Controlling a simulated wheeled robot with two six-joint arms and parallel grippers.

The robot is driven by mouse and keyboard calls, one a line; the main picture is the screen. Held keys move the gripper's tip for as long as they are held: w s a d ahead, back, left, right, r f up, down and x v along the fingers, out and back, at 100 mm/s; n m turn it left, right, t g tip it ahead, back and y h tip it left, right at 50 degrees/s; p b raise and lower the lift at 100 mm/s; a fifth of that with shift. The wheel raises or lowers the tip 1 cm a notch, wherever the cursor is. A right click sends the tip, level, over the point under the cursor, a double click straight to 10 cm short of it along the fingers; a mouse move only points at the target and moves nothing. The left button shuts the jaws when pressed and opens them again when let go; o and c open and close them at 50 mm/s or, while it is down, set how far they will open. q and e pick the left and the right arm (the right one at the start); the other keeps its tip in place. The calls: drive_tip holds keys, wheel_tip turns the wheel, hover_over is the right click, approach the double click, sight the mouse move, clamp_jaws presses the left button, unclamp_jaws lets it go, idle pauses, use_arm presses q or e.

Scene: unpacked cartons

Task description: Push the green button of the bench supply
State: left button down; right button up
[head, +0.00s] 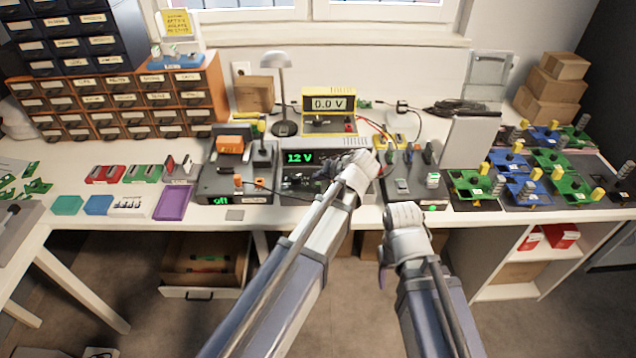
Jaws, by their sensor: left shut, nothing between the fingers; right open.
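The bench supply (300,148) stands mid-bench, a grey box with a dark front and a lit green "12 V" display. My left gripper (322,171) is in front of its front panel, right of and below the display. Its dark fingers are shut with nothing between them. I cannot tell whether they touch the panel. The green button cannot be made out; the gripper and forearm cover much of the front. My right gripper (405,213) is at the bench's front edge, right of the supply. It is open and empty, its fingers mostly hidden.
A grey unit with an "off" display (221,200) stands close left of the supply. Another grey unit (402,190) with a small green light stands close right. A yellow meter (330,101) reading "0.0 V" is behind. Green and blue circuit boards (520,188) fill the right side.

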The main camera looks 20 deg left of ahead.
use_arm(q)
drive_tip(key=shift+f, duration=0.1)
drive_tip(key=shift+f+b, duration=0.35)
drive_tip(key=shift+b, duration=0.1)
drive_tip(key=shift+f, duration=0.1)
idle(0.4)
drive_tip(key=shift+r+p, duration=0.5)
drive_tip(key=shift+r, duration=0.1)
drive_tip(key=shift+r, duration=0.1)
wheel_tip(320, 180, up, 6)
drive_tip(key=p, duration=0.6)
